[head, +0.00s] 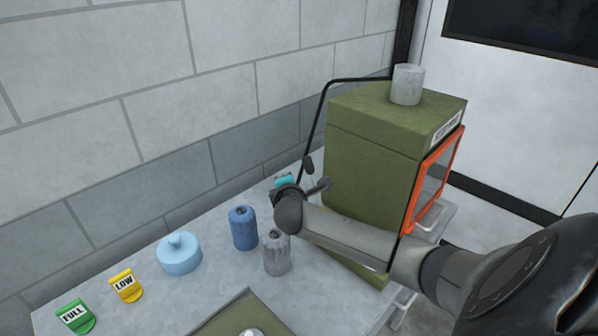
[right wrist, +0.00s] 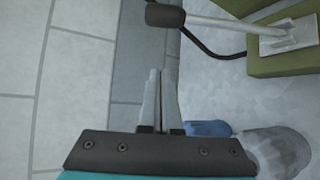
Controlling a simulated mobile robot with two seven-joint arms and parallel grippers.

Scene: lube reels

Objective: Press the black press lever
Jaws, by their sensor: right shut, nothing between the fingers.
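The black press lever's dark grip (head: 309,165) shows beside the left side of the green press box (head: 372,150). In the right wrist view, the black grip (right wrist: 165,15) sits at the end of a pale bar fixed to a plate on the green body (right wrist: 285,65). My right gripper (right wrist: 161,72) is shut and empty. Its pale fingertips appear just below the grip in that view, with a visible gap; the depth between them is unclear. In the head view, my right gripper (head: 290,190) is beside the box, its fingers partly hidden. My left gripper is out of view.
A blue bottle (head: 243,228) and a grey bottle (head: 276,254) stand close to my right gripper. A light-blue lidded pot (head: 179,254), yellow LOW tag (head: 126,285) and green FULL tag (head: 75,316) are farther left. A black hose (head: 322,110) loops beside the box, near the wall.

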